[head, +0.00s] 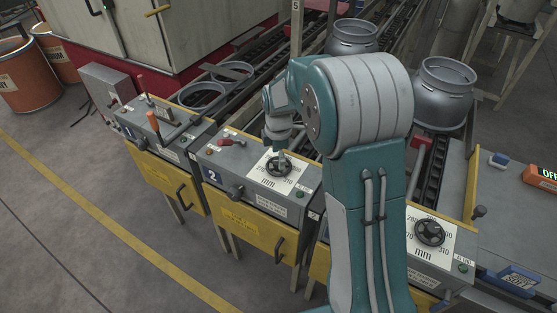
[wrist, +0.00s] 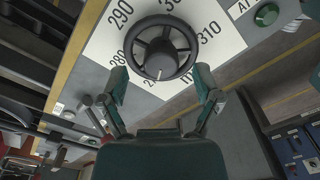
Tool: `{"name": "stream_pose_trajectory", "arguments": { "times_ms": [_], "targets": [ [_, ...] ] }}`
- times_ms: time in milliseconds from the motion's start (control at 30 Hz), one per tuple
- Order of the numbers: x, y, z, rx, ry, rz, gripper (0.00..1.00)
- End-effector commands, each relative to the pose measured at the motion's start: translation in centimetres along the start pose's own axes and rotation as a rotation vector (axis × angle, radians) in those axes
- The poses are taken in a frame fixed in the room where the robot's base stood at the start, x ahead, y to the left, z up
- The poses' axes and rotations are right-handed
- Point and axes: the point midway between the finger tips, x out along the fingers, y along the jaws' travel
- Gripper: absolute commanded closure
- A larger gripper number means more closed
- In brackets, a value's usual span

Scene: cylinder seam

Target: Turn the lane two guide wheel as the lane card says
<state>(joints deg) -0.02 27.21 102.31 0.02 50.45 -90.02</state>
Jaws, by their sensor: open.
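The lane two guide wheel (head: 278,167) is a dark spoked handwheel on a white dial plate marked in mm, on the grey box labelled 2 (head: 212,176). In the wrist view the wheel (wrist: 150,32) lies between my fingertips, its round knob (wrist: 160,65) toward my palm. The dial plate (wrist: 107,36) shows 290 and 310; other figures are partly covered. My gripper (head: 282,157) is above the wheel in the head view. In the wrist view my gripper (wrist: 161,82) is open, one finger on each side; contact is unclear. I cannot make out a lane card.
A green button (wrist: 267,14) is beside the dial. Metal cans (head: 443,95) stand on the conveyor behind.

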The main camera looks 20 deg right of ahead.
Motion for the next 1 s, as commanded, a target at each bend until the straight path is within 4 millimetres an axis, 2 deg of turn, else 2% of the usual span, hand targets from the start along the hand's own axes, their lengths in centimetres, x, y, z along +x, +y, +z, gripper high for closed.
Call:
{"name": "stream_pose_trajectory", "arguments": {
  "times_ms": [167, 433, 467, 500, 567, 600, 633, 1000],
  "targets": [
    [1.5, 0.0, 0.0, 0.0, 0.0, 0.001, 0.18],
    [1.7, 0.0, 0.0, 0.001, 0.0, 0.002, 0.18],
    [1.7, 0.0, 0.0, 0.001, 0.0, 0.002, 0.22],
    [1.7, 0.0, 0.0, 0.001, 0.0, 0.002, 0.4],
    [1.7, 0.0, 0.0, 0.001, 0.0, 0.002, 0.67],
    [1.7, 0.0, 0.0, 0.001, 0.0, 0.002, 0.85],
    [1.7, 0.0, 0.0, 0.001, 0.0, 0.002, 0.98],
    [1.8, 0.1, 0.0, 0.023, 0.0, 0.003, 1.0]
  ]
}}
